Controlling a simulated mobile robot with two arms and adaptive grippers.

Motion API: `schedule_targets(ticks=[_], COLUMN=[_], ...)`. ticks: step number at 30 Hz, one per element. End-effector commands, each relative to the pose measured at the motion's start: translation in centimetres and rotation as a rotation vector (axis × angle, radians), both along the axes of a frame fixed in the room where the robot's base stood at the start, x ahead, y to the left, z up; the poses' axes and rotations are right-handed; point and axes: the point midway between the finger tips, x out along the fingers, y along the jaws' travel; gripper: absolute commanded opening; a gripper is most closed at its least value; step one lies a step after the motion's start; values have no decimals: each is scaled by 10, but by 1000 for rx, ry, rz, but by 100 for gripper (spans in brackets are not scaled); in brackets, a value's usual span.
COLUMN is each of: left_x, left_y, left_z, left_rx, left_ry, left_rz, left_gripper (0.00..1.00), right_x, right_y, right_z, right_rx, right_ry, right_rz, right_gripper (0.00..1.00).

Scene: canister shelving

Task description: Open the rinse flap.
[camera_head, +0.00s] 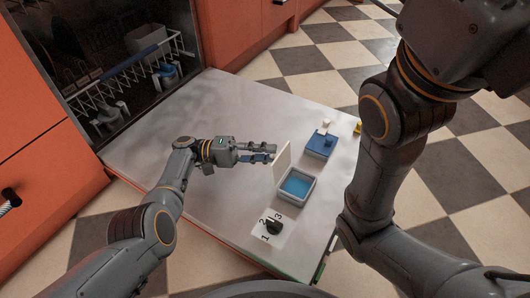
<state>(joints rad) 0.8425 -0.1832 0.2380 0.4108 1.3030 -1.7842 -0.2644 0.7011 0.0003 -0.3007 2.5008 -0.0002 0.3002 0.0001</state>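A pale flap (283,162) stands upright at the left rim of a blue-lined compartment (298,185) on the inner face of the lowered dishwasher door. A blue-topped box (320,143) with a small white tab sits beyond it. I cannot tell for certain which of these the rinse flap is. My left gripper (271,153) lies low over the door, with its fingertips at or just left of the upright flap. Contact and the gap between its fingers are too small to tell. My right arm crosses the right side; its gripper is out of view.
The open dishwasher door (190,125) is mostly clear. A black dial (274,227) with the numbers 1 to 3 is near its front edge. A wire rack (135,75) stands in the dark cavity. Orange cabinets (235,35) and checkered floor surround it.

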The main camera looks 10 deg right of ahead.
Motion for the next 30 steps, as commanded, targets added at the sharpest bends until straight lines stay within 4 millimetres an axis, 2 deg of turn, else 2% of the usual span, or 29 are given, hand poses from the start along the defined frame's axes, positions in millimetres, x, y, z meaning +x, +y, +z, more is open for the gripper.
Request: schedule_targets(ticks=[1, 3, 17, 23, 30], left_x=[1, 0, 0, 0, 1], left_y=[1, 0, 0, 0, 0], left_z=[-1, -1, 5, 24, 65], left_rx=[2, 2, -1, -1, -3], left_ry=[0, 0, -2, -5, -8], left_rz=[4, 3, -1, 2, 3], left_gripper=[30, 44, 44, 44, 44], right_x=[0, 0, 2, 1, 1], right_y=[0, 0, 0, 0, 0], right_z=[0, 0, 0, 0, 0], right_rx=[0, 0, 1, 0, 0], right_ry=[0, 0, 5, 3, 2], right_rz=[0, 0, -1, 0, 0], right_gripper=[40, 40, 40, 40, 40])
